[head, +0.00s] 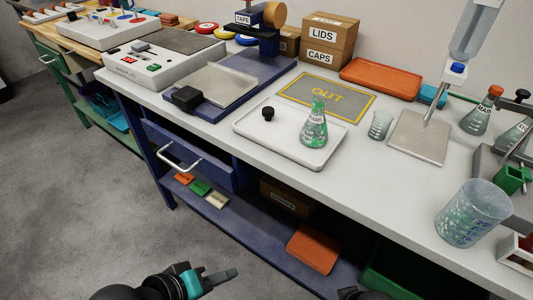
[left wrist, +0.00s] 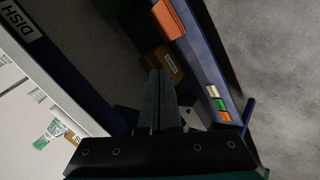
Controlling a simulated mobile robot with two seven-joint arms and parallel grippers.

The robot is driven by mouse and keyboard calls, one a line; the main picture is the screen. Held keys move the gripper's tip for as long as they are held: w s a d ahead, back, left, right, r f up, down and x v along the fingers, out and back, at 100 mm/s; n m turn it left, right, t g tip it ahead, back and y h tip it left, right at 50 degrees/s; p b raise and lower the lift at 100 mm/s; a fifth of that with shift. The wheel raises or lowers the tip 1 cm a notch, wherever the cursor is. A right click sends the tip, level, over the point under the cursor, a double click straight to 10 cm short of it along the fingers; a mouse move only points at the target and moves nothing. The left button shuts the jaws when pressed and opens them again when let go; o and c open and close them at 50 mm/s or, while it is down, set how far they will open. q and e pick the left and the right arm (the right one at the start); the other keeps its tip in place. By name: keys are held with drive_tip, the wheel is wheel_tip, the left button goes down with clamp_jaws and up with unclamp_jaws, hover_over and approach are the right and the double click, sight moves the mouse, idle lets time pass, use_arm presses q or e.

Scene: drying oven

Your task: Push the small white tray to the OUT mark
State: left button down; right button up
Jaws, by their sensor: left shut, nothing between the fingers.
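The small white tray (head: 284,137) lies on the white bench top in the head view. On it stand a conical flask (head: 314,128) with green-printed sides and a small black knob-like piece (head: 268,114). The OUT mark (head: 326,95) is a grey mat with a yellow border and yellow letters, just behind the tray. The mat is clear. My left gripper (head: 234,273) is low in front of the bench, below the bench top and well away from the tray. Its fingers are shut and empty, as the left wrist view (left wrist: 160,74) also shows.
Behind the mat are an orange tray (head: 381,78) and cardboard boxes (head: 329,40). A beaker (head: 380,124) and a stand base (head: 420,136) are to the right. A blue platform (head: 225,82) is to the left. A drawer handle (head: 179,158) juts from the bench front.

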sight(269, 146)
use_arm(q)
drive_tip(key=w+r+n+t+h, duration=0.1)
drive_tip(key=w+r+n+t, duration=0.25)
drive_tip(key=n, duration=0.45)
drive_tip(key=w+a+r+n+t+h, duration=0.15)
drive_tip(key=r+n, duration=0.25)
drive_tip(key=n, duration=0.4)
drive_tip(key=w+r+n+t+h, duration=0.2)
drive_tip(key=w+r+n+t, duration=0.2)
drive_tip(key=n, duration=0.4)
drive_tip(key=p+x, duration=0.1)
drive_tip(key=x, duration=1.1)
drive_tip(key=shift+d, duration=0.25)
drive_tip(key=shift+w+d, duration=0.4)
drive_tip(key=shift+w, duration=0.15)
use_arm(e)
drive_tip(key=s+d+f, duration=0.2)
drive_tip(key=s+f, duration=0.2)
drive_tip(key=f, duration=0.6)
drive_tip(key=s+d+f, duration=0.2)
drive_tip(key=s+f, duration=0.2)
drive_tip(key=f, duration=0.6)
drive_tip(key=shift+d+g+h, duration=0.2)
drive_tip(key=shift+g+h, duration=0.1)
drive_tip(key=shift+g, duration=0.1)
drive_tip(key=shift+r, duration=0.1)
